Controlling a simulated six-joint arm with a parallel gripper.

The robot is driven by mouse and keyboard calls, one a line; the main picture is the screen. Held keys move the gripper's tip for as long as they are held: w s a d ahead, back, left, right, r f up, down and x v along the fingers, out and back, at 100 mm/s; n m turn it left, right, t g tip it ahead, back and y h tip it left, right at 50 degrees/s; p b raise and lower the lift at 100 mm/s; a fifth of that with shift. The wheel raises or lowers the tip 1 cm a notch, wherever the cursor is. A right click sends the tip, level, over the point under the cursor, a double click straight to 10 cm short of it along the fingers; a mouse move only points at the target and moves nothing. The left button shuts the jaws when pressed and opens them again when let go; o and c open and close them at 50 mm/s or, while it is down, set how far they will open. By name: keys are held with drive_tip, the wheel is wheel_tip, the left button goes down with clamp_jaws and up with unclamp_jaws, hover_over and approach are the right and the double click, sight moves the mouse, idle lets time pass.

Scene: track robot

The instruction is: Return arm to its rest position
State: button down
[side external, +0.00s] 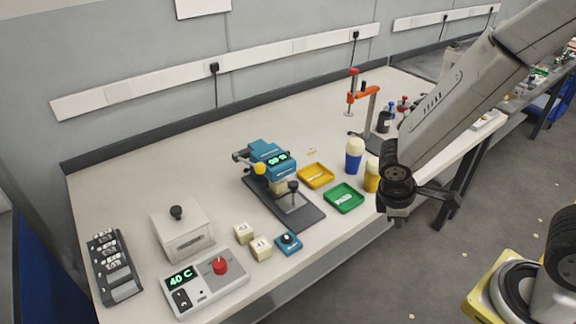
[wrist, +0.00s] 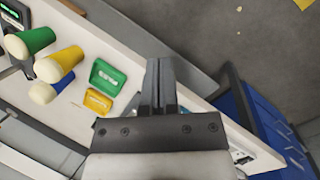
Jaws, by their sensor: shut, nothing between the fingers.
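My grey arm reaches in from the upper right in the side view. My gripper (side external: 447,198) hangs off the front edge of the white bench (side external: 225,134), over or just past that edge. In the wrist view the two grey fingers of my gripper (wrist: 161,64) lie together, with nothing between them. No rest stand or marker for the arm shows.
Near my gripper stand a yellow cup (side external: 371,178), a blue cup (side external: 354,160), a green tray (side external: 343,198) and a yellow tray (side external: 316,175). A teal press (side external: 269,160) and a red-handled post (side external: 364,96) stand on the bench. Grey floor (side external: 420,265) lies open in front.

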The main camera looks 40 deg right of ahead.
drive_tip(key=r+m+t+y, duration=0.1)
drive_tip(key=m, duration=0.1)
drive_tip(key=w+r+m+t+y, duration=0.1)
drive_tip(key=r+m, duration=0.1)
drive_tip(key=m, duration=0.1)
drive_tip(key=w+r+m+t+y, duration=0.1)
drive_tip(key=m, duration=0.1)
drive_tip(key=shift+d+r+m+y, duration=0.15)
drive_tip(key=shift+m+y, duration=0.15)
drive_tip(key=shift+y, duration=0.1)
